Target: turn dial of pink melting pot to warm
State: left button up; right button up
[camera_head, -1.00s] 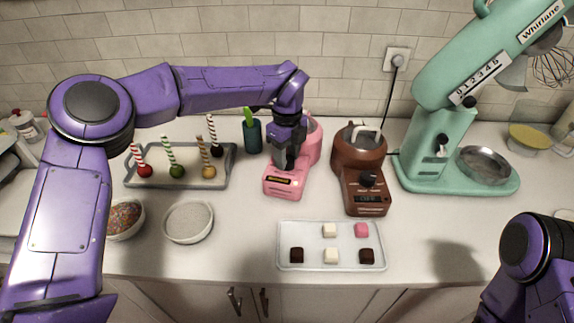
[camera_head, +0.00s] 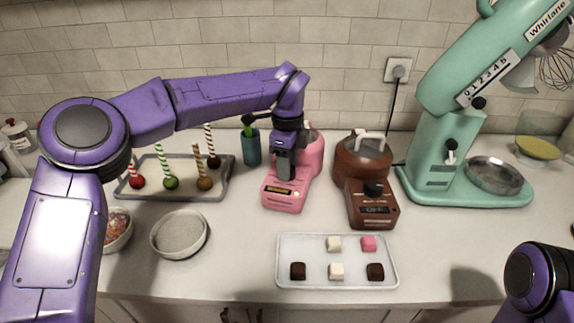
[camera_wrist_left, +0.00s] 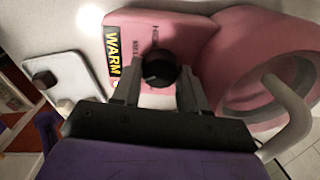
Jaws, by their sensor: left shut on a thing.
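The pink melting pot (camera_head: 283,199) stands at the middle of the counter. In the head view my left gripper (camera_head: 285,172) comes down from above onto the pot's base and hides the dial. The pot's bowl (camera_head: 315,157) is partly hidden behind my arm. My right gripper is out of view; only part of the right arm shows at the lower right.
A brown melting pot (camera_head: 366,170) stands close on the right, with a teal mixer (camera_head: 450,185) beyond it. A tray of sweets (camera_head: 315,253) lies in front. A cake-pop tray (camera_head: 205,188), a white bowl (camera_head: 180,235) and a dark teal cup (camera_head: 251,148) are left.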

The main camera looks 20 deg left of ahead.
pick_arm(q)
jog(key=shift+r, duration=0.1)
jog(key=o, duration=1.1)
jog(key=shift+c, duration=0.2)
jog(key=shift+s, duration=0.1)
notch_tip(320, 180, up, 8)
jog(key=p, duration=0.5)
jog(key=shift+r+p, duration=0.15)
jog(key=shift+p, duration=0.15)
